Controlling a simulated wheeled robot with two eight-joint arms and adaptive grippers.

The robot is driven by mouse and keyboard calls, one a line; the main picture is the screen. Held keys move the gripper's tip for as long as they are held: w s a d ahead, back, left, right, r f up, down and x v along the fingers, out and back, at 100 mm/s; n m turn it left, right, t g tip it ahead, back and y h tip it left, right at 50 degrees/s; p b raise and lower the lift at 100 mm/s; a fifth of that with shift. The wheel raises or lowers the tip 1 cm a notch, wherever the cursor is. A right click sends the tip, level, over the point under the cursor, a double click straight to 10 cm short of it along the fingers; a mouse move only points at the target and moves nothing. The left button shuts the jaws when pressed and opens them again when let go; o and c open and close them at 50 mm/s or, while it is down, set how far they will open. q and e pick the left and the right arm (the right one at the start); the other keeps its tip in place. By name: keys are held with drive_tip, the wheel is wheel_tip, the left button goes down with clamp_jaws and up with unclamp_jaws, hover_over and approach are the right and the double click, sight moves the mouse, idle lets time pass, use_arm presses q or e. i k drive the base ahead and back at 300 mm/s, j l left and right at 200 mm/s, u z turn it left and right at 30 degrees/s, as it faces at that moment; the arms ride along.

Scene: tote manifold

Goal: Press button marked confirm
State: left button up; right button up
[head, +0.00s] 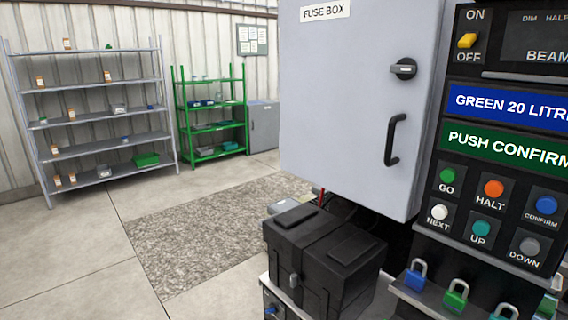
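The button marked CONFIRM (546,205) is a round blue button on the black control panel at the right edge of the head view. Its label sits just below it on the same dark square plate. The green GO button (447,175), orange HALT button (493,188), white NEXT button (439,212), teal UP button (481,228) and grey DOWN button (529,246) are around it. A green sign (505,144) above reads PUSH CONFIRM and runs off the right edge. Neither of my grippers is in view.
A grey fuse box (350,110) with a black handle stands left of the panel. Padlocks (456,297) hang below the buttons. A black case (325,250) sits lower centre. Grey shelves (95,110) and a green rack (210,105) stand at the back left. The left floor is clear.

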sight(547, 205)
drive_tip(key=z, duration=1.7)
